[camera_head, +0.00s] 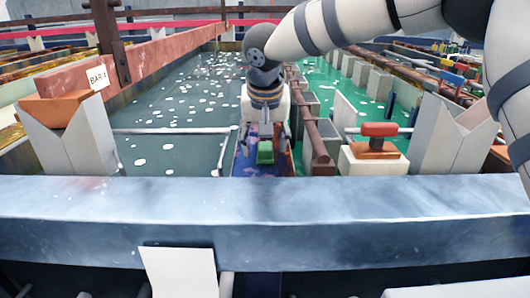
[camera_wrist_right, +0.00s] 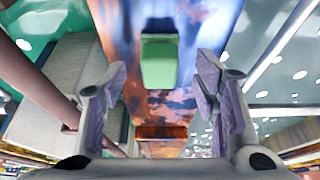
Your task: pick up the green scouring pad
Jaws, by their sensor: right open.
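The green scouring pad (camera_head: 265,152) is a small green block lying on a narrow blue and rust-coloured surface (camera_head: 246,163) between the tanks. In the right wrist view the pad (camera_wrist_right: 159,60) is at the upper middle, beyond and between the open fingers, not touched by them. My right gripper (camera_wrist_right: 165,95) is open and empty, with one finger on each side of the picture. In the head view the right arm reaches in from the upper right and its wrist hangs just behind the pad; the fingers are mostly hidden there. My left gripper is not in view.
A brown pipe (camera_head: 312,130) runs close to the right of the surface. A red-handled block (camera_head: 379,130) stands further right. A wide blue-grey beam (camera_head: 270,215) crosses the front.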

